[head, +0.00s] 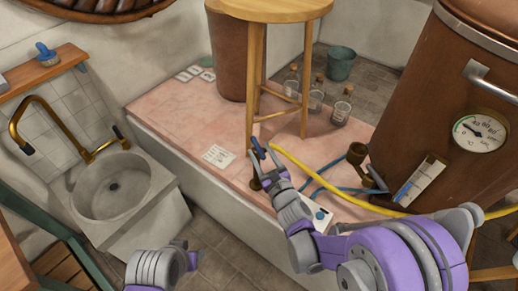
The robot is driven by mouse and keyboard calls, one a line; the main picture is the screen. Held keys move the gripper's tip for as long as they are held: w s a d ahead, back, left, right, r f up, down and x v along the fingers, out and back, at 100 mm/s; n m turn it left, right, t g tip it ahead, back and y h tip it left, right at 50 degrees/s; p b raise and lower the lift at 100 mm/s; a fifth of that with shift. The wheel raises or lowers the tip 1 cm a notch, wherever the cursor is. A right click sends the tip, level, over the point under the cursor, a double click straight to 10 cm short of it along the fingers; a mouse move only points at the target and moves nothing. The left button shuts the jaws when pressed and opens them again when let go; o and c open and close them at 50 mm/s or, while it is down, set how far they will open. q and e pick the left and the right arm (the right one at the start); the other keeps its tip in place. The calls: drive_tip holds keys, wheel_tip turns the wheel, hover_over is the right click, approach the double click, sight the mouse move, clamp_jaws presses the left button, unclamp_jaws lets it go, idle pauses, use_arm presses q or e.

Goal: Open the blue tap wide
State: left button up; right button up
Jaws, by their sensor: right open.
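The blue tap (258,147) shows as a slim blue lever at the front edge of the pink tiled platform, with a brass part low beside it. My right gripper (265,167) is open right at the lever. The gripper hides much of the tap's body, and I cannot tell whether the fingers touch the lever.
A wooden stool (254,90) stands just behind the tap. A yellow hose (315,178) and a blue hose (330,187) run right towards a copper vessel (425,110) with a dial. A stone sink (120,190) stands left. Glass bottles (342,108) stand behind.

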drive_tip(key=v, duration=0.9)
